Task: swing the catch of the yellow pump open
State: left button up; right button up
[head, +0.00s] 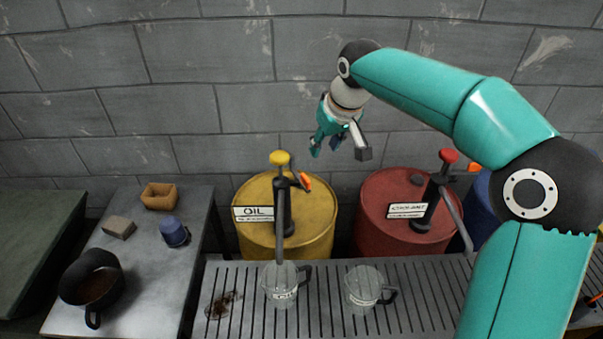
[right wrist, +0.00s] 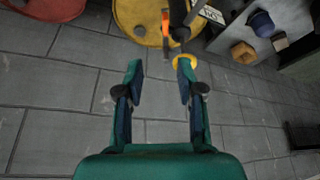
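The yellow drum (head: 256,193) labelled OIL carries a dark hand pump (head: 283,205) with a yellow knob (head: 279,158) on top. An orange catch (head: 305,181) sticks out at the pump's right side. In the right wrist view the orange catch (right wrist: 165,22) lies at the top, near the yellow knob (right wrist: 184,62), which shows at the tip of the right-hand finger. My right gripper (head: 338,150) is open and empty, above and to the right of the pump, apart from the catch in the head view. Its spread fingers also show in the right wrist view (right wrist: 160,72). My left gripper is out of view.
A red drum (head: 375,205) with a similar pump stands to the right. Two clear jugs, a left one (head: 279,291) under the spout and a right one (head: 363,292), stand on the slatted grate (head: 330,325). A side table (head: 150,270) holds several small items.

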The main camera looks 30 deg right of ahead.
aim_at(306, 178)
jog(key=x, duration=0.5)
jog(key=p+x, duration=0.1)
jog(key=x, duration=0.5)
jog(key=p+x, duration=0.1)
jog(key=x, duration=0.4)
jog(key=shift+w+a+f, duration=0.1)
jog(key=shift+w+a, duration=0.1)
jog(key=shift+a, duration=0.2)
grip_shut()
